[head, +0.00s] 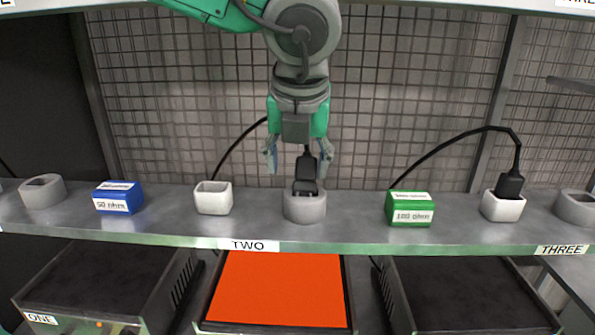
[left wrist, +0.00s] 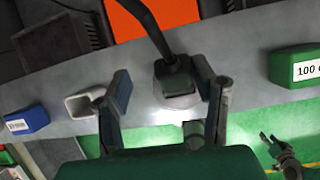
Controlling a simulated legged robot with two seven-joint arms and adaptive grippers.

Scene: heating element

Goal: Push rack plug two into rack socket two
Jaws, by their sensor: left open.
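The black plug (head: 306,172) stands upright at the grey round socket (head: 304,207) behind the TWO label, with its lower end inside the rim. How deep it sits is hidden. My left gripper (head: 298,162) is open above the shelf, its fingers on either side of the plug with gaps. In the left wrist view the plug (left wrist: 172,76) lies between the spread fingers (left wrist: 163,80), above the grey socket (left wrist: 181,101). A white square socket (head: 213,199) to the left is empty. My right gripper seems to show small in the left wrist view (left wrist: 284,156); its jaw state is unclear.
A blue 50 ohm block (head: 118,198) and a green 100 ohm block (head: 409,209) stand on the narrow shelf (head: 355,218). Another plug (head: 511,184) sits in a white socket at right. A black cable (head: 236,146) rises behind the shelf. Wire mesh closes the back.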

